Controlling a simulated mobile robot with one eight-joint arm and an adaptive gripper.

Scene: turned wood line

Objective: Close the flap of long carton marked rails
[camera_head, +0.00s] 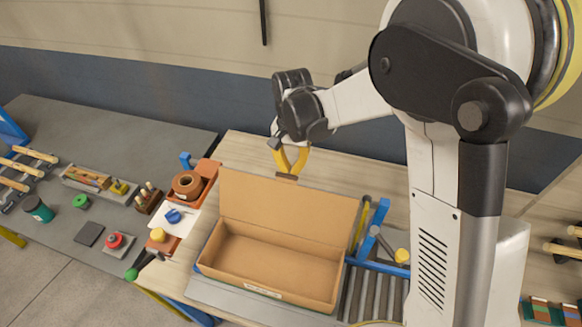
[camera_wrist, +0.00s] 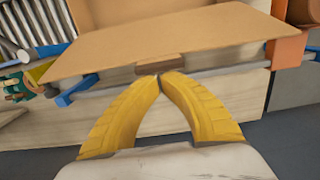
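The long carton (camera_head: 262,293) is open and empty on the bench, with a small pale label on its front wall; the lettering is too small to read. Its flap (camera_head: 285,210) stands raised along the back edge. A small brown tab (camera_head: 286,177) sits at the middle of the flap's top edge. My gripper (camera_head: 288,172) is behind the flap's top edge, with yellow fingers at the tab. In the wrist view the fingertips (camera_wrist: 159,76) meet close together at the tab (camera_wrist: 160,65), in front of the flap (camera_wrist: 160,40). Whether they grip the tab is unclear.
A roller conveyor (camera_head: 372,296) and blue brackets (camera_head: 372,228) are right of the carton. An orange stand with a brown spool (camera_head: 187,184) is to its left. A grey table (camera_head: 75,220) holds small parts and a red button (camera_head: 114,241).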

